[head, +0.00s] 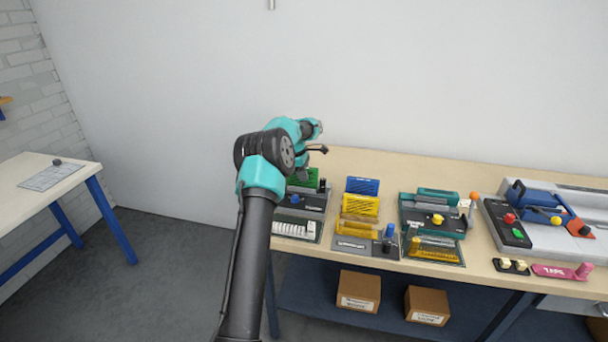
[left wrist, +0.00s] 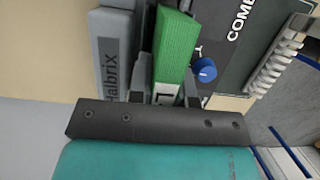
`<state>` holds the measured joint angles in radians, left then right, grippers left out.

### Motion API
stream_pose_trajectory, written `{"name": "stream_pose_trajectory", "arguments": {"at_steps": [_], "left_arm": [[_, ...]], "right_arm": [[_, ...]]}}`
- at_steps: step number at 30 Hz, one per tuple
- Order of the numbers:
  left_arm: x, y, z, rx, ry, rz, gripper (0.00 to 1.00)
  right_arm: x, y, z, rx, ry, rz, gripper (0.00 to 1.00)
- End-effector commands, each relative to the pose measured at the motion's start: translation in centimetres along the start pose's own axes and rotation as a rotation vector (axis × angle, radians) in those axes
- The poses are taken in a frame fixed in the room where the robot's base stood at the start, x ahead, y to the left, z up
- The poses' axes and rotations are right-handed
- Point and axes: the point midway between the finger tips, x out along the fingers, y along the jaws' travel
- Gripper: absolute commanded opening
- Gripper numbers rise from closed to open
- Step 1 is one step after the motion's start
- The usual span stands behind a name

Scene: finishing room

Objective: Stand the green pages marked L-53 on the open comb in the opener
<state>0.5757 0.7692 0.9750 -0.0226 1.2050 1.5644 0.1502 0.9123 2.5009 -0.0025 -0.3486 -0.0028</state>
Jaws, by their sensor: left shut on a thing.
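The green pages (left wrist: 176,42) are a ridged upright block held in my left gripper (left wrist: 168,82). A pale label with the letter L shows near the gripper; the rest of the mark is hidden. In the head view the green pages (head: 312,177) show partly behind my arm, over the back of the left-hand opener (head: 314,201). This dark opener has a blue knob (left wrist: 204,69) and the letters COMB. A white comb (left wrist: 277,57) lies along its front, right of the pages in the left wrist view. Whether the pages touch the opener, I cannot tell.
A grey block (left wrist: 109,60) with lettering stands close beside the pages. Blue pages (head: 362,186) and yellow pages (head: 360,205) stand to the right. Further right are a teal machine (head: 410,215) with a yellow comb (head: 435,248) and a blue-handled machine (head: 535,203).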

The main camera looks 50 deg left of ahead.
Motion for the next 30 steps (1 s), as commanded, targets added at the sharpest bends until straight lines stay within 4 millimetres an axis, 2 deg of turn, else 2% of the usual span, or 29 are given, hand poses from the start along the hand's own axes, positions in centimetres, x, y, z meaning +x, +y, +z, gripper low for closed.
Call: {"name": "stream_pose_trajectory", "arguments": {"at_steps": [11, 12, 15, 23, 30], "left_arm": [[0.6, 0.0, -0.2, 0.0, 0.0, 0.001, 0.0], [0.5, 0.0, -0.1, 0.0, 0.0, 0.001, 0.23], [0.5, 0.0, -0.1, 0.0, 0.0, 0.001, 0.3], [0.4, 0.0, -0.2, 0.0, 0.0, 0.0, 0.3], [-0.8, 0.0, -0.1, 0.0, 0.0, 0.001, 0.3]], "right_arm": [[0.0, 0.0, 0.0, 0.0, 0.0, 0.0, 0.53], [0.0, 0.0, 0.0, 0.0, 0.0, 0.0, 0.53], [0.0, 0.0, 0.0, 0.0, 0.0, 0.0, 0.53], [0.0, 0.0, 0.0, 0.0, 0.0, 0.0, 0.53], [0.0, 0.0, 0.0, 0.0, 0.0, 0.0, 0.53]]}}
